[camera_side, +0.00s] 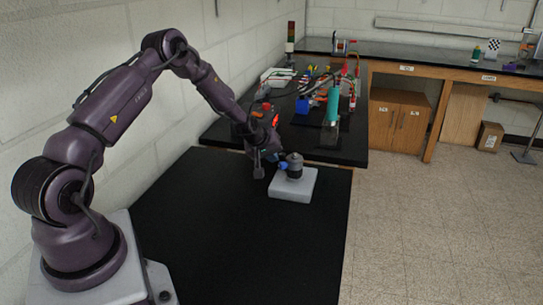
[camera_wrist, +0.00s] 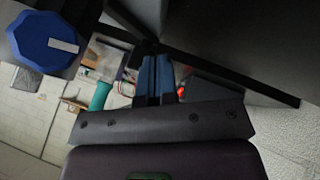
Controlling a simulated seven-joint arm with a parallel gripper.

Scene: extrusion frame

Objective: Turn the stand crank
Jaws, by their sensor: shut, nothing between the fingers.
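The stand is a pale block (camera_side: 304,188) with a dark grey round body (camera_side: 294,166) upright on it, on the black table. A small blue part (camera_side: 282,165), seemingly the crank knob, is at the left of the body. In the wrist view a blue eight-sided knob (camera_wrist: 46,42) with a white mark shows at upper left. My gripper (camera_side: 273,157) is beside the stand's left side, close to the blue part; contact cannot be told in the side view. In the wrist view its blue fingers (camera_wrist: 157,62) are together and empty, with the knob apart to their left.
A second black bench behind holds a teal cylinder (camera_side: 332,106), a blue box (camera_side: 302,104) and several coloured parts and cables. The near black table (camera_side: 230,240) is clear in front of the stand. A white block wall runs along the left.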

